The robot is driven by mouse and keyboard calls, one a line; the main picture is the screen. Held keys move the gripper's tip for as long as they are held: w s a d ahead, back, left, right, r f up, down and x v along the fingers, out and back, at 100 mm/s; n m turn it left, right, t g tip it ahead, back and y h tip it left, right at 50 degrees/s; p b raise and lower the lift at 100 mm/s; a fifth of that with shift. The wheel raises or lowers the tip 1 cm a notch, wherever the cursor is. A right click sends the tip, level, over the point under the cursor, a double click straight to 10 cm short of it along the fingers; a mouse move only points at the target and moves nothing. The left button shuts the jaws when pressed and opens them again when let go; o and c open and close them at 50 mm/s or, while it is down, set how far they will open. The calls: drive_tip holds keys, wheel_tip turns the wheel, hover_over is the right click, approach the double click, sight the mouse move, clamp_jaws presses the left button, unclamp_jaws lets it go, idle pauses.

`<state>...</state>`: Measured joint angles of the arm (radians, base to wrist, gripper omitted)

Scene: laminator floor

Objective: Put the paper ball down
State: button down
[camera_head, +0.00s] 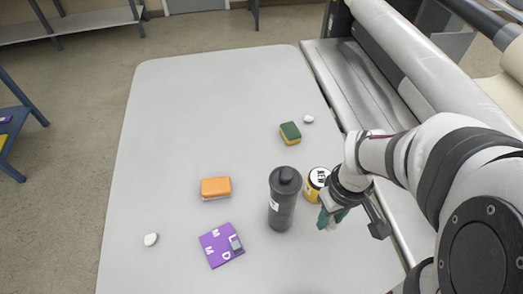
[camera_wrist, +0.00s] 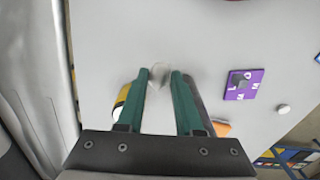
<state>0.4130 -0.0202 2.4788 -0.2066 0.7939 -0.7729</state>
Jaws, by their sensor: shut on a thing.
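My gripper (camera_head: 330,218) hangs over the right front part of the pale table, beside the black-and-yellow can. In the wrist view its two green fingers (camera_wrist: 160,74) are closed on a small greyish-white crumpled paper ball (camera_wrist: 160,70). The ball sits between the fingertips; in the head view the gripper hides it. I cannot tell the gap between ball and table. Two similar small white lumps lie on the table, one at the far right (camera_head: 308,119) and one at the left front (camera_head: 151,239).
The grey table (camera_head: 200,110) has wide free room at the back. Near my gripper stand a dark bottle (camera_head: 284,200) and the can (camera_head: 317,182). An orange sponge (camera_head: 216,187), a purple pad (camera_head: 220,246) and a green-yellow sponge (camera_head: 290,132) lie around. The laminator (camera_head: 415,60) borders the right edge.

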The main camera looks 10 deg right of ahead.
wheel_tip(320, 180, up, 17)
drive_tip(key=w+a+n, duration=0.3)
drive_tip(key=a+n, duration=0.2)
drive_tip(key=a, duration=0.3)
drive_tip(key=w+a+n, duration=0.3)
drive_tip(key=a+n, duration=0.2)
drive_tip(key=a, duration=0.3)
drive_tip(key=s+a+n, duration=0.4)
drive_tip(key=a+n, duration=0.1)
drive_tip(key=a, duration=0.5)
drive_tip(key=s+a+n, duration=0.4)
drive_tip(key=a+n, duration=0.1)
drive_tip(key=a, duration=0.4)
wheel_tip(320, 180, down, 19)
drive_tip(key=s+a+f, duration=0.2)
drive_tip(key=a, duration=0.1)
drive_tip(key=s+a+f, duration=0.2)
drive_tip(key=s+a, duration=0.1)
drive_tip(key=s+a+f, duration=0.2)
drive_tip(key=s+a, duration=0.1)
drive_tip(key=shift+f, duration=2.35)
